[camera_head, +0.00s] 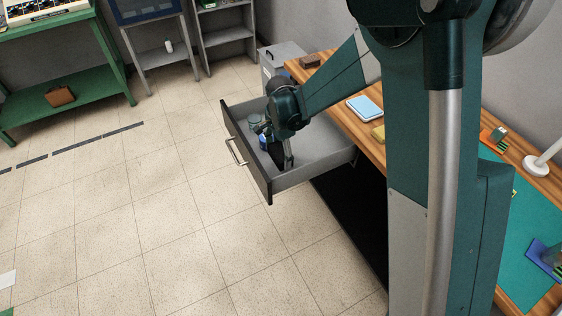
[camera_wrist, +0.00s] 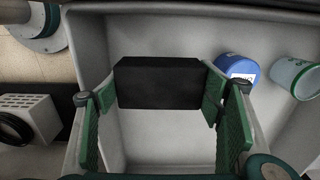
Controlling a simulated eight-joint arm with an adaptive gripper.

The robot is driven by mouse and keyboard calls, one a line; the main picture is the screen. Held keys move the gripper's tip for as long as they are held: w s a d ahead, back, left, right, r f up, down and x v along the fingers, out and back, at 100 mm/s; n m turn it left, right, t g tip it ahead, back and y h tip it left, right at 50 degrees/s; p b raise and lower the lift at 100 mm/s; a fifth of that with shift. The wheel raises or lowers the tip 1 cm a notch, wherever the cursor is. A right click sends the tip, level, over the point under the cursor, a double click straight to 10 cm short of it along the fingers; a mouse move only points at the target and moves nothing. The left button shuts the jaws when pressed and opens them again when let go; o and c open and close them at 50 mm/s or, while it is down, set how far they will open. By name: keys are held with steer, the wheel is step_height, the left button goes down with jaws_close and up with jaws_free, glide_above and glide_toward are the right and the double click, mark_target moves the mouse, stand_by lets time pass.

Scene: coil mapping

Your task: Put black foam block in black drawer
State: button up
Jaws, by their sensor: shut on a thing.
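The black foam block (camera_wrist: 158,82) sits between the green finger pads of my gripper (camera_wrist: 164,92) in the wrist view, with a pad against each short end. My gripper is shut on it, inside the outline of the open drawer. The drawer with the black front (camera_head: 243,150) is pulled out from under the wooden workbench in the head view. Its inside is grey, and its grey floor (camera_wrist: 165,150) shows in the wrist view. In the head view my gripper (camera_head: 287,162) reaches down into the drawer. I cannot tell whether the block touches the floor.
A blue can (camera_wrist: 236,68) and a pale jar with a green rim (camera_wrist: 294,77) lie in the drawer to the right of the block. The wooden bench (camera_head: 350,125) stands beside it with a light blue notebook (camera_head: 365,108). The tiled floor before the drawer is clear.

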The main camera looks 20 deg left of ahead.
mark_target(280, 151)
steer(key=shift+f, duration=0.6)
steer(key=shift+f+b, duration=0.55)
steer(key=shift+f, duration=1.35)
steer(key=shift+f, duration=0.15)
steer(key=o, duration=0.7)
steer(key=shift+r, duration=0.2)
step_height(280, 151, up, 12)
steer(key=p, duration=0.2)
steer(key=shift+p, duration=0.35)
